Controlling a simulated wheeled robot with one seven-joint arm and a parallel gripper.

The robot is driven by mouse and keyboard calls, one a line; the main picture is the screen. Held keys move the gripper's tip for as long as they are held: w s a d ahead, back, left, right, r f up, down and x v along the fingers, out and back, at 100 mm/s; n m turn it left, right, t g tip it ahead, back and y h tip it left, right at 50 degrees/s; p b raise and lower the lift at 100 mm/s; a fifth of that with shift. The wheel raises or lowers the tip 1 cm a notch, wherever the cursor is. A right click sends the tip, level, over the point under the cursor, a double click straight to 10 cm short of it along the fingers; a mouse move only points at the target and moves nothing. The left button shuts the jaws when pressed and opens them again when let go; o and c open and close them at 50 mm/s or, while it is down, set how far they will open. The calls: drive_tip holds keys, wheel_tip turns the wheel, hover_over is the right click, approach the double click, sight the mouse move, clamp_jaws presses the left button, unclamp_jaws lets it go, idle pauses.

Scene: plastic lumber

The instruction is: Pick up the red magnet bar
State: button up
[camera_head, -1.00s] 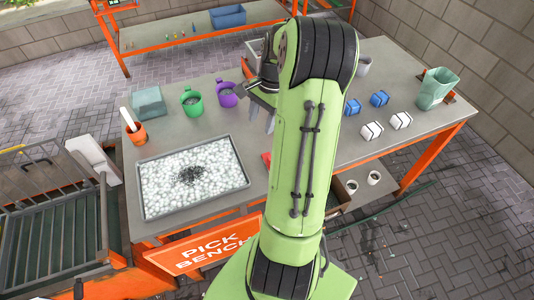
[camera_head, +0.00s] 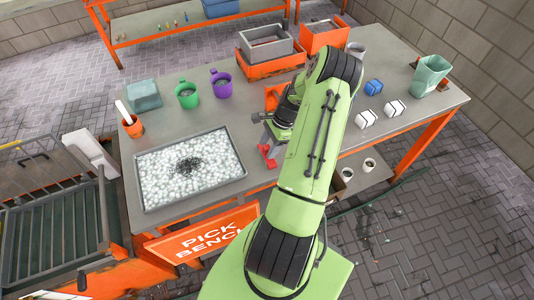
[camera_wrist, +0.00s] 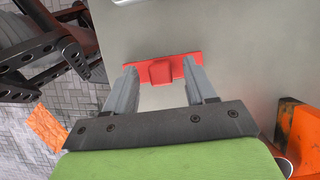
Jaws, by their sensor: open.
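The red magnet bar (camera_wrist: 162,71) lies on the grey bench top (camera_wrist: 245,50) in the wrist view, a flat red bar with a raised block in its middle. My gripper (camera_wrist: 160,76) is open, with one grey finger on each side of the raised block and nothing gripped. I cannot tell how far the fingertips are above the bar. In the head view my gripper (camera_head: 272,140) points down at the bench, and the red bar (camera_head: 267,156) shows partly at its tips; my arm hides the bench behind it.
A tray of white beads (camera_head: 191,166) lies left of my gripper. Green (camera_head: 187,95) and purple (camera_head: 221,84) mugs stand behind it. Orange bins (camera_head: 325,35) are at the back.

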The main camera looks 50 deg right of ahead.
sight(267, 147)
drive_tip(key=shift+x, duration=0.85)
clamp_jaws()
drive_tip(key=shift+w, duration=0.1)
wheel_tip(267, 147, up, 10)
drive_tip(key=shift+r, duration=0.1)
